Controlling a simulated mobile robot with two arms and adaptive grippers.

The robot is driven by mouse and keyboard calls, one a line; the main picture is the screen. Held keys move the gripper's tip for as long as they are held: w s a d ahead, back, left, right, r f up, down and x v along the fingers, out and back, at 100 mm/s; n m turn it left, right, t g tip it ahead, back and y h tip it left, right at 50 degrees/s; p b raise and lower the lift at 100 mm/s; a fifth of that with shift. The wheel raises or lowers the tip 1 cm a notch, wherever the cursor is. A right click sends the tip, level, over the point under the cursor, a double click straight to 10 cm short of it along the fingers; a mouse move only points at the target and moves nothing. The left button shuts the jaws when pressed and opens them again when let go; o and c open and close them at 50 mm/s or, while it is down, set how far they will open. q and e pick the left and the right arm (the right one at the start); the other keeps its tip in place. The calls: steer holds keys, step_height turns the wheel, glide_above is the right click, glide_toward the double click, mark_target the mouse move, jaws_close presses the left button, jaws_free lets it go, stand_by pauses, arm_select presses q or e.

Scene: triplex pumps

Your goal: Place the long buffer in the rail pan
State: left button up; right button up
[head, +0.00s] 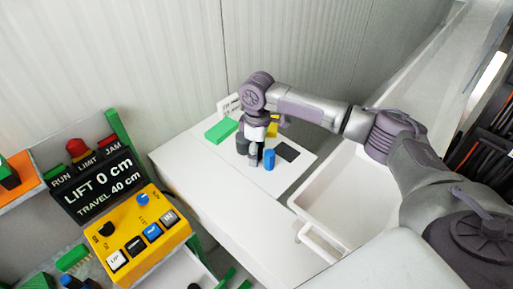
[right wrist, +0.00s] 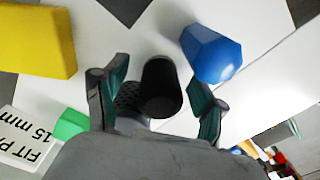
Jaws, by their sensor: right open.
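My right gripper (head: 256,160) is low over the white worktop, pointing down. In the right wrist view its fingers (right wrist: 159,88) are open, one on each side of a black cylinder (right wrist: 161,96). The cylinder may be the long buffer; I cannot tell whether the fingers touch it. In the head view the gripper largely hides it. A white, open, deep pan (head: 345,205) with a handle on its near left side stands right of the worktop; it looks like the rail pan and its visible inside is empty. My left gripper is not in view.
A blue faceted piece (head: 269,160) stands close beside the gripper, also in the wrist view (right wrist: 213,55). A dark flat plate (head: 286,151), a yellow block (right wrist: 38,40) and a green block (head: 221,131) are near. A yellow control box (head: 143,238) stands at left. The worktop's front left is clear.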

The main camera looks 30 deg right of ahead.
steer(key=c, duration=1.3)
